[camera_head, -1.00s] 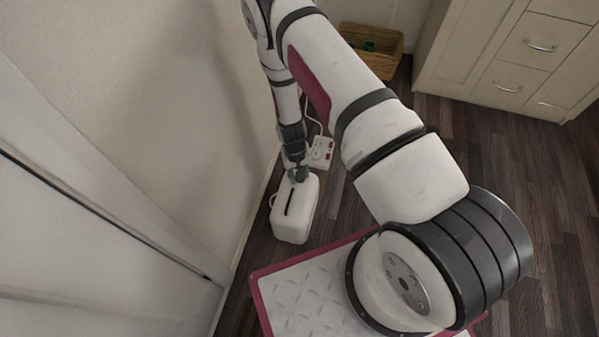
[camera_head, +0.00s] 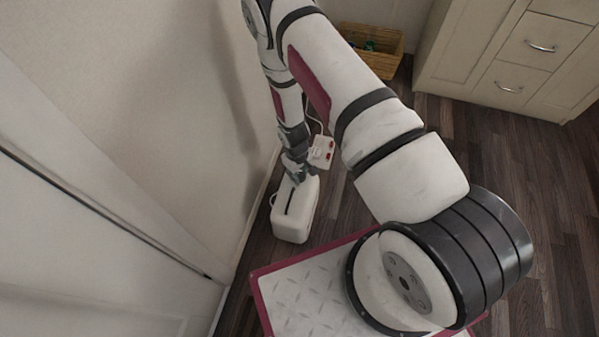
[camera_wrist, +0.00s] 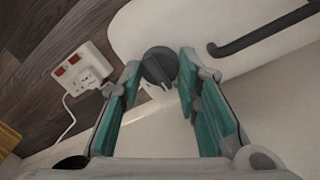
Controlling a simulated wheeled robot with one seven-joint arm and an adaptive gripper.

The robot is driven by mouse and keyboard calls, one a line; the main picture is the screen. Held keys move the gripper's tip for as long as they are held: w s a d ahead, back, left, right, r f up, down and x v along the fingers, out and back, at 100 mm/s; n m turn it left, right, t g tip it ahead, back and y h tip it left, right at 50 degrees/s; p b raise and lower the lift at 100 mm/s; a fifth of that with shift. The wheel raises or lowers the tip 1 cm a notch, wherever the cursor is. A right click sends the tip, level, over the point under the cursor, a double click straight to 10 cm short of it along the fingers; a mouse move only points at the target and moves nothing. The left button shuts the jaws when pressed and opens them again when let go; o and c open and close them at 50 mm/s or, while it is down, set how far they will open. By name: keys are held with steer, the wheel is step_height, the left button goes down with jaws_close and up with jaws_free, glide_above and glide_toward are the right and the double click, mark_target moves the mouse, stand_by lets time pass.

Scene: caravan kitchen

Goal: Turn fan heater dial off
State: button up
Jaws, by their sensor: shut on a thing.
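The white fan heater (camera_head: 293,222) stands on the dark wood floor beside the wall in the head view, with a dark slot or handle along its top. My gripper (camera_head: 297,178) is at the heater's far end, over its top. In the wrist view the heater's white top (camera_wrist: 215,25) fills the upper part, and the dark grey round dial (camera_wrist: 158,66) lies between the teal-padded fingertips of my gripper (camera_wrist: 158,88). The fingers are closed in around the dial, one on each side. The dial's exact angle and any markings are hard to read.
A white power strip with red switches (camera_head: 321,151) lies on the floor beyond the heater; it also shows in the wrist view (camera_wrist: 83,69) with a cord. The wall is close on the left.

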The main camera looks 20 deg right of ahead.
stand_by(0.3)
steer(key=o, duration=1.2)
